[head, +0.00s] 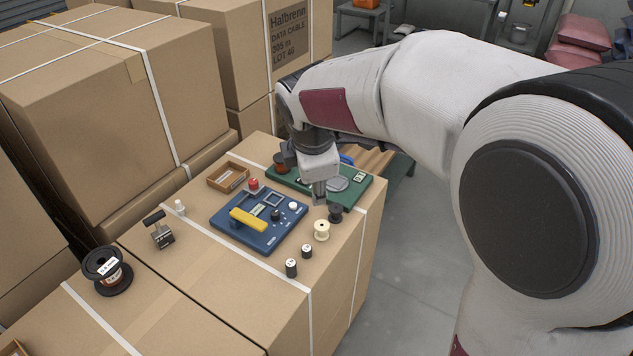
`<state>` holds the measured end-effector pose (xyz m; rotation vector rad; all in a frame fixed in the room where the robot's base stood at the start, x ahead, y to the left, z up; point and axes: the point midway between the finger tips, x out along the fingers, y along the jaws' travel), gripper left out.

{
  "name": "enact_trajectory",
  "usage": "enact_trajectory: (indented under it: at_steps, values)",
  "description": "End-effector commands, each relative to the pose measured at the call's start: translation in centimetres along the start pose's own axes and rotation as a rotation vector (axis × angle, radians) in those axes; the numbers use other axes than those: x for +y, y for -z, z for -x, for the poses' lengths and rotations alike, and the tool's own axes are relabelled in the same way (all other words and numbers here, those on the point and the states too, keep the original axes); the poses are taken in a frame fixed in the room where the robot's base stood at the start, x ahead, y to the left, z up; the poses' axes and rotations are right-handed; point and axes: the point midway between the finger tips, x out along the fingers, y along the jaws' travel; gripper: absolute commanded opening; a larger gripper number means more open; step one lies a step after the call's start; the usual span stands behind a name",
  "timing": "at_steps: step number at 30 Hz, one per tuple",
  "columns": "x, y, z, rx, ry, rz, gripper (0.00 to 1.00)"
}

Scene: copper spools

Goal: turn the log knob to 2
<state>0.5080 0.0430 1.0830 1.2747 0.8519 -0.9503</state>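A blue panel (229,221) lies on the cardboard box top, with a yellow handle (248,219), a small display and a square frame on it. A small black knob (276,215) and a white knob (292,206) sit on its right part. I cannot tell which one is the log knob, and any numbers are too small to read. My gripper (320,198) points down just right of the panel, in front of a green board (357,194), apart from both knobs. Its fingers look close together, but their opening is not clear.
A dark spool (335,213), a cream spool (321,231) and two small black cylinders stand right of the panel. Tall cartons (110,110) stand behind.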

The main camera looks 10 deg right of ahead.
Motion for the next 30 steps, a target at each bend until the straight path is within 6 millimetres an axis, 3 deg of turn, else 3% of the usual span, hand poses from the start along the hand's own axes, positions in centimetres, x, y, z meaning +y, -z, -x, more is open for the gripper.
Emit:
enact_trajectory:
  at_steps: [20, 26, 30]
  values:
    - [-0.5, -0.4, 0.2, 0.0, 0.005, -0.038, 0.34]
    - [-1.1, -0.6, -1.9, -0.009, 0.048, -0.04, 0.34]
    - [-1.3, -0.5, -4.3, -0.007, 0.093, -0.058, 0.34]
